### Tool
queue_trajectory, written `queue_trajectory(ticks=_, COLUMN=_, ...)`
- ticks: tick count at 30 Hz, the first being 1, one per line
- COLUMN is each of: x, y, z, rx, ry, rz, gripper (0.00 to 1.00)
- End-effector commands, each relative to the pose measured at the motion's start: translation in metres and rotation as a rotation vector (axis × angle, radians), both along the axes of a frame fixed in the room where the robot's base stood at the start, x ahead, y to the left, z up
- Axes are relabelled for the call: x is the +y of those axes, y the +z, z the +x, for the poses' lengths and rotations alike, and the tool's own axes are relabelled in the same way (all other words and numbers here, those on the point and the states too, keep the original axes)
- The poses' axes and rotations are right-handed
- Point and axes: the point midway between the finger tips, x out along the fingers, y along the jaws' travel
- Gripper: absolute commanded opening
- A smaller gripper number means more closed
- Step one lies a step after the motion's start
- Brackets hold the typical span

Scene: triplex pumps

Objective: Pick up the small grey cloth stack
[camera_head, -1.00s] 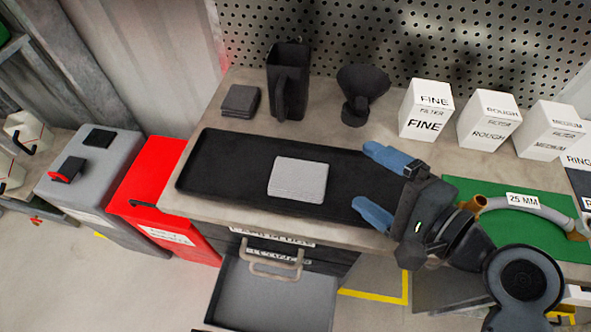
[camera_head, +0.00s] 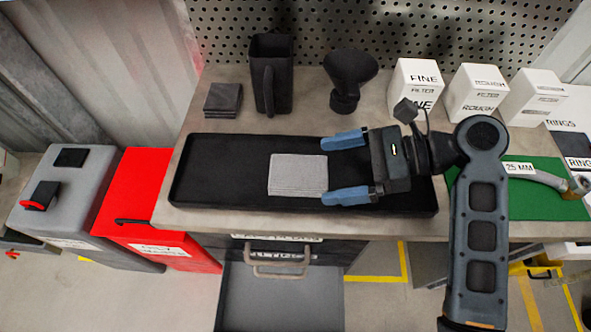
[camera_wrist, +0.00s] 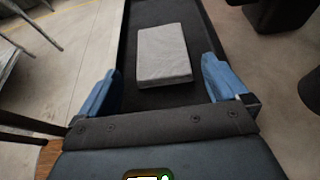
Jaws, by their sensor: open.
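The small grey cloth stack (camera_head: 297,174) lies flat on the black tray (camera_head: 215,170) on the workbench. It also shows in the wrist view (camera_wrist: 163,54), ahead of my gripper and between the lines of its two fingers. My gripper (camera_head: 344,168) is open, with blue fingers pointing left over the tray's right half. Its fingertips are close to the stack's right edge, one towards the back and one towards the front. Nothing is between the fingers. In the wrist view a gap shows between the stack and the gripper's palm (camera_wrist: 160,127).
A dark square stack (camera_head: 223,99), a black jug (camera_head: 271,75) and a black funnel (camera_head: 348,78) stand behind the tray. White filter boxes (camera_head: 474,95) stand at the back right. A green mat (camera_head: 540,203) with a hose lies at right. An open drawer (camera_head: 280,295) juts out below.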

Motion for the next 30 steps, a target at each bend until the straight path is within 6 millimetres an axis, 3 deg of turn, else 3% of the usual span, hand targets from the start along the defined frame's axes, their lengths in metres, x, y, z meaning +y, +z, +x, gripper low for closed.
queue_trajectory(ticks=12, x=0.049, y=-0.013, z=0.003, rx=-0.001, ry=0.001, rz=-0.001, gripper=1.00)
queue_trajectory(ticks=21, x=0.053, y=-0.014, z=0.003, rx=-0.003, ry=-0.001, rz=-0.001, gripper=1.00)
queue_trajectory(ticks=30, x=0.053, y=-0.014, z=0.003, rx=-0.003, ry=-0.001, rz=-0.001, gripper=0.71)
